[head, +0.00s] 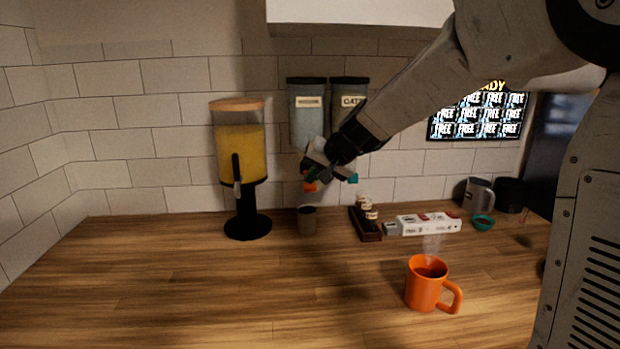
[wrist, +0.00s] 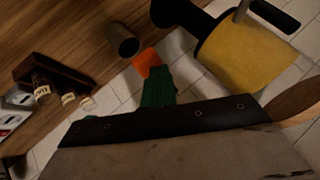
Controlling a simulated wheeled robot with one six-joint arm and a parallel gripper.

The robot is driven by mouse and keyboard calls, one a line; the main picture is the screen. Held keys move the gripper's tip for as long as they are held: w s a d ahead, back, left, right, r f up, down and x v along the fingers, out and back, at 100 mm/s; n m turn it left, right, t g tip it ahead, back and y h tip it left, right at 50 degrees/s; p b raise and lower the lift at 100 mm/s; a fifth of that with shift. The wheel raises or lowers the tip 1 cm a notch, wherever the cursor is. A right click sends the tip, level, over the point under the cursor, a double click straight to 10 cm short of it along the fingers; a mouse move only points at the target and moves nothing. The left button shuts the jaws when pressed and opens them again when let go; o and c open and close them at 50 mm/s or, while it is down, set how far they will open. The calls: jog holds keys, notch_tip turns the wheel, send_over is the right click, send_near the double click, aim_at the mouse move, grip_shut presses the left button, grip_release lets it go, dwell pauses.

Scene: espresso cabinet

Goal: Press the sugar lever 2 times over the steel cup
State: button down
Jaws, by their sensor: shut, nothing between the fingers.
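A small grey cup (head: 307,220), which looks like the steel cup, stands upright on the counter below the left wall dispenser (head: 307,115). It also shows in the wrist view (wrist: 122,42), beside my fingertips. A second wall dispenser (head: 349,91) hangs to its right. Their labels are too blurred to read surely, and my gripper and arm hide their lower parts, so I cannot make out the sugar lever. My gripper (head: 328,181) is shut and empty, above the cup and slightly right of it. Its orange and green fingers (wrist: 150,72) show in the wrist view.
A yellow-filled dispenser (head: 240,150) with a black lever stands left of the cup. A dark rack of small jars (head: 366,222), a white box (head: 425,224), a steaming orange mug (head: 423,285), a teal bowl (head: 484,223) and a grey pitcher (head: 478,194) are right. The front-left counter is clear.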

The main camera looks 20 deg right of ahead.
aim_at(313, 187)
jog(key=shift+r, duration=1.65)
notch_tip(313, 187, up, 5)
jog(key=shift+s, duration=0.1)
dwell(0.4)
